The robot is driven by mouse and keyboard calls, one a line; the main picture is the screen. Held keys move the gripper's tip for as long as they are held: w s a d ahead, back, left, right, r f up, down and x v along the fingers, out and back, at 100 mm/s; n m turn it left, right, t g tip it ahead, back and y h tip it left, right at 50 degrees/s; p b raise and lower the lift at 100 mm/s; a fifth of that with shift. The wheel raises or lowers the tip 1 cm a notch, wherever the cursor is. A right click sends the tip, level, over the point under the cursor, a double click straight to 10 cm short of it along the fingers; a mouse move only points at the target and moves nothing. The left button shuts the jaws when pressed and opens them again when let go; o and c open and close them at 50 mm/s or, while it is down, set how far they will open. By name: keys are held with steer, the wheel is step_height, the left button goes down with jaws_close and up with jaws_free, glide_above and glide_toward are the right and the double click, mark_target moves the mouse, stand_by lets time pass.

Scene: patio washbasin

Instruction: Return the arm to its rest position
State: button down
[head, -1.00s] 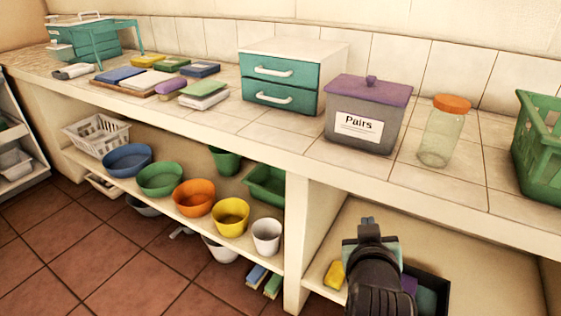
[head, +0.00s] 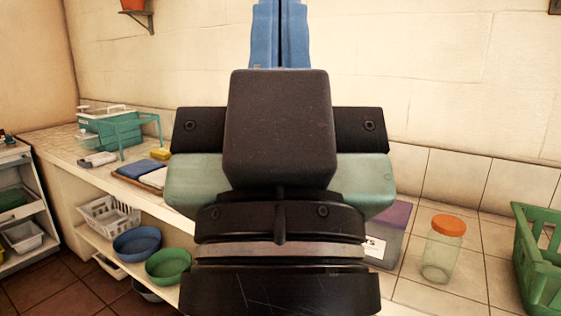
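My gripper (head: 281,22) is raised upright close in front of the head camera, in the middle of the picture. Its two blue fingers point up and stand side by side with only a thin dark line between them, so it looks shut. I see nothing held between them; the very tips are cut off by the top edge. The gripper's body covers the middle of the counter (head: 470,268), including the teal drawer box seen earlier. It is apart from the things on the counter, as far as I can see.
A clear jar with an orange lid (head: 443,250) and a green crate (head: 540,262) stand at the right. A purple-lidded box (head: 396,218) is partly hidden. A teal caddy (head: 105,128) stands at the far left. Bowls (head: 137,244) and a white basket (head: 108,215) sit on the shelf below.

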step_height(320, 180, up, 15)
steer(key=p, duration=1.3)
step_height(320, 180, down, 18)
steer(key=b, duration=1.8)
steer(key=shift+s+a, duration=0.15)
steer(key=shift+s, duration=0.05)
